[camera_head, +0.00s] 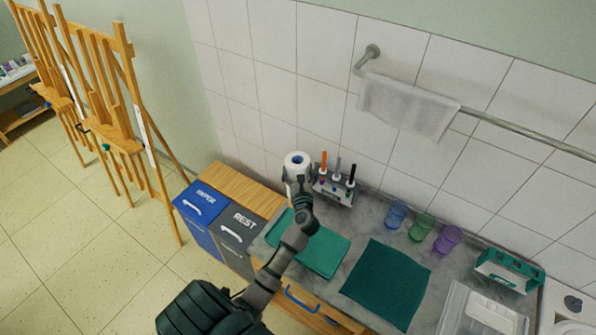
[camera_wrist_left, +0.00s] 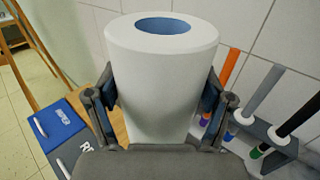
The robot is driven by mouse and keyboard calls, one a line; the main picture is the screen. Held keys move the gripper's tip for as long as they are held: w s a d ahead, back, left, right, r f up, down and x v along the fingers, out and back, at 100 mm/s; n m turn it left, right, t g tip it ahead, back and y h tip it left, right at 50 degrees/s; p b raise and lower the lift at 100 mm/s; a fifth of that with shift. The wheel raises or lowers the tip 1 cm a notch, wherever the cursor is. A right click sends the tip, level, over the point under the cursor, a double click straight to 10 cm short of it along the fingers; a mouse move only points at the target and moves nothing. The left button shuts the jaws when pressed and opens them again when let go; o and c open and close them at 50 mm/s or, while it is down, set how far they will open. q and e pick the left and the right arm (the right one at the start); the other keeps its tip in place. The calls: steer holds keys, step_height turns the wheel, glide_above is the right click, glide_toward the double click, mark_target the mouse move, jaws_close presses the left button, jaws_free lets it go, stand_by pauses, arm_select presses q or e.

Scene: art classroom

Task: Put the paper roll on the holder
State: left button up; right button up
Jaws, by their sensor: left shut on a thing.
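The white paper roll (camera_head: 296,162) is upright, with a blue-lined hole at its top. In the left wrist view the roll (camera_wrist_left: 160,62) fills the middle. My left gripper (camera_head: 298,183) is shut around the sides of the roll, with one finger on each side. In the wrist view the gripper (camera_wrist_left: 160,98) hides the roll's lower part, so I cannot tell whether it touches the surface below. I cannot make out a separate paper roll holder. My right gripper is not in view.
A rack (camera_head: 335,189) with orange, grey and black sticks stands close right of the roll. Blue, green and purple cups (camera_head: 421,226) stand further right. A towel (camera_head: 408,105) hangs on a wall rail. Blue and grey bins (camera_head: 203,214) stand left. Teal cloth (camera_head: 388,284) covers part of the counter.

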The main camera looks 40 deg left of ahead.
arm_select(q)
steer(key=shift+d+f+b, duration=0.15)
steer(key=shift+f+b, duration=2.2)
steer(key=shift+f, duration=0.5)
steer(key=o, duration=1.1)
steer(key=shift+o, duration=0.2)
steer(key=shift+r, duration=0.1)
step_height(320, 180, up, 8)
steer(key=p, duration=0.8)
